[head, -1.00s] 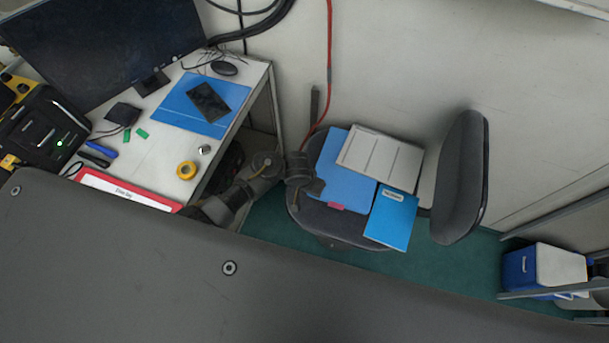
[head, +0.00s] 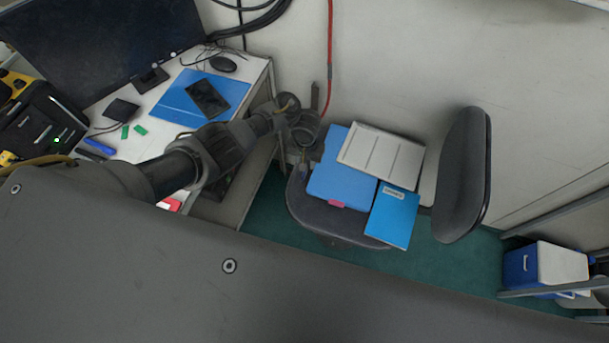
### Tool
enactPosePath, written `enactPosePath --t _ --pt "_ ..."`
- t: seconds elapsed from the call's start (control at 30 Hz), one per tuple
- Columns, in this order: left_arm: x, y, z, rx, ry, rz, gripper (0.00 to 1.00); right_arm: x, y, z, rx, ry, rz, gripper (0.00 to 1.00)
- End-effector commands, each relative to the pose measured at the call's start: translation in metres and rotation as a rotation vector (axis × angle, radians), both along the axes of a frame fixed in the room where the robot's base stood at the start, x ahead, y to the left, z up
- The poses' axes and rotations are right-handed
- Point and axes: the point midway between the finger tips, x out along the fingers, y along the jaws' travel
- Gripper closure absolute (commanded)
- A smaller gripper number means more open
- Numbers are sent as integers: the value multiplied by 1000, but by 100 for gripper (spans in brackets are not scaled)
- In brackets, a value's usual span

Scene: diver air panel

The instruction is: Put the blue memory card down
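My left arm comes in from the left across the desk, and its gripper (head: 303,160) points down at the left edge of the chair seat, beside a blue folder (head: 341,170). The fingers are small and dark, so I cannot tell whether they are open or shut. I cannot make out a blue memory card in the gripper or elsewhere. Two small green pieces (head: 139,130) lie on the white desk (head: 150,104). My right gripper is not in view.
The chair seat (head: 330,222) also holds a white printed sheet (head: 381,155) and a bright blue booklet (head: 392,217). A blue folder with a dark phone (head: 208,97) lies on the desk near a monitor (head: 100,40). A red cable (head: 330,60) hangs along the wall.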

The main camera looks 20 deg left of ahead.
Motion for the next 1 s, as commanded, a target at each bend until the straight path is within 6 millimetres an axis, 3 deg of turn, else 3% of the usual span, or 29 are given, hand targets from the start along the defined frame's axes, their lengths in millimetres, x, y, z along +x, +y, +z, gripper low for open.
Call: enactPosePath --t 0.1,0.37,0.7,1.0 --pt "0 0 -17 0 0 -1 65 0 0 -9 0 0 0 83" --pt "0 0 -24 0 -2 -1 65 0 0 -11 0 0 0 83" --pt "-2 5 -70 0 -1 1 65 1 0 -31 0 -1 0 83" --pt "-5 6 -78 3 5 0 65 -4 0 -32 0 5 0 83"
